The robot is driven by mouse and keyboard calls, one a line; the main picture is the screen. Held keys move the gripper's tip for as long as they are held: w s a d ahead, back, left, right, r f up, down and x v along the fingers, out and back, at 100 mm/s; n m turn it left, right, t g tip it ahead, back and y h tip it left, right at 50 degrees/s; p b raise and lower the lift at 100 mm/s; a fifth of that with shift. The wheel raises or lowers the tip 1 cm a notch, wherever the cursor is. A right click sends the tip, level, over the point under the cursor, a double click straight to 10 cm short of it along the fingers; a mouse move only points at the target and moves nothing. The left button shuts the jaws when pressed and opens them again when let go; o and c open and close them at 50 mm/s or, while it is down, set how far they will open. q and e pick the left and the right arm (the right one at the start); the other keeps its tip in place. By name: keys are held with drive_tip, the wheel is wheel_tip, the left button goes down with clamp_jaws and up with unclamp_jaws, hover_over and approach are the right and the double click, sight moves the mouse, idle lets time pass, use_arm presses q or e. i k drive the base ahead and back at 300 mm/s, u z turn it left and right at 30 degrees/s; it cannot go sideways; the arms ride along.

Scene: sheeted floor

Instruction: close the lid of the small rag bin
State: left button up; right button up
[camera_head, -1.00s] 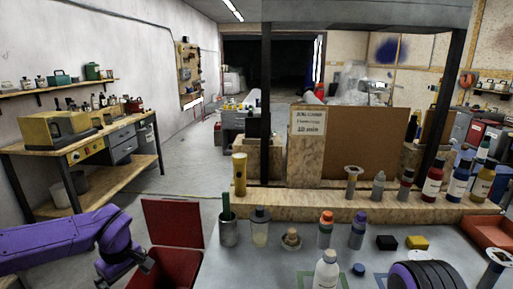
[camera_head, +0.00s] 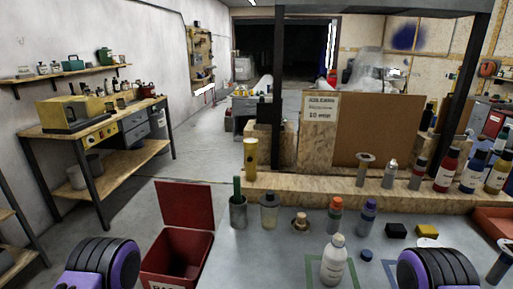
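The small red rag bin (camera_head: 203,262) stands at the lower left, beside the left end of the grey bench top. Its red lid (camera_head: 186,204) stands open and upright at the back of the bin. The bin's dark inside shows from above, and its lower part is cut off by the frame edge. Neither gripper is in view. Only a purple and black part of each of my arms shows at the bottom edge, one left of the bin and one at the lower right. Nothing of mine visibly touches the lid.
The grey bench top (camera_head: 285,262) holds a white bottle (camera_head: 333,260), a metal cup (camera_head: 238,212), a clear jar (camera_head: 269,212) and several small bottles. A wooden ledge (camera_head: 320,197) runs behind them. A workbench (camera_head: 105,132) stands at the far left. Floor (camera_head: 125,215) is free behind the bin.

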sight(183, 204)
drive_tip(key=k, duration=0.5)
drive_tip(key=u, duration=1.9)
drive_tip(key=i, duration=3.4)
drive_tip(key=z, duration=1.6)
drive_tip(key=i, duration=2.1)
drive_tip(key=z, duration=0.95)
